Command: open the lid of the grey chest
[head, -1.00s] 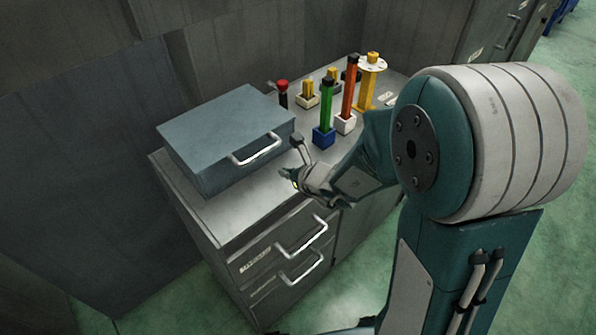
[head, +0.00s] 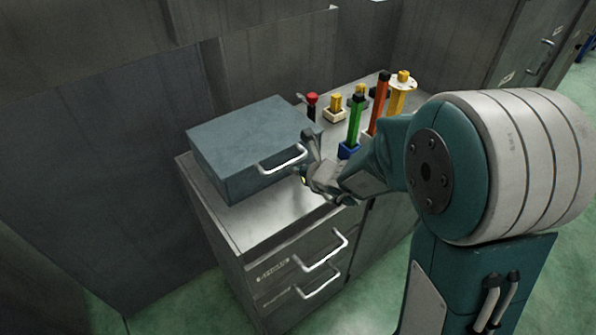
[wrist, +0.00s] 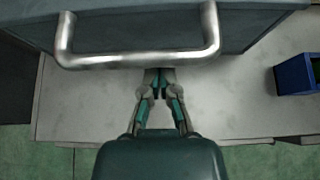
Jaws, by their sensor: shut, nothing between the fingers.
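The grey chest (head: 250,143) stands on the cabinet top with its lid shut. A pale metal handle (head: 283,160) sticks out from its front. In the wrist view the handle (wrist: 138,58) crosses the upper middle, in front of the chest (wrist: 140,30). My gripper (head: 306,157) is at the right end of the handle in the head view. In the wrist view my gripper (wrist: 160,88) points at the chest, its fingertips together just below the handle bar. The fingers hold nothing. I cannot tell whether they touch the handle or the chest.
The metal cabinet top (head: 262,226) is bare in front of the chest. Behind my arm stand a green post (head: 355,120), an orange post (head: 378,100) and a yellow post (head: 398,95). A red knob (head: 312,102) is behind the chest. Drawer handles (head: 325,252) stick out below.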

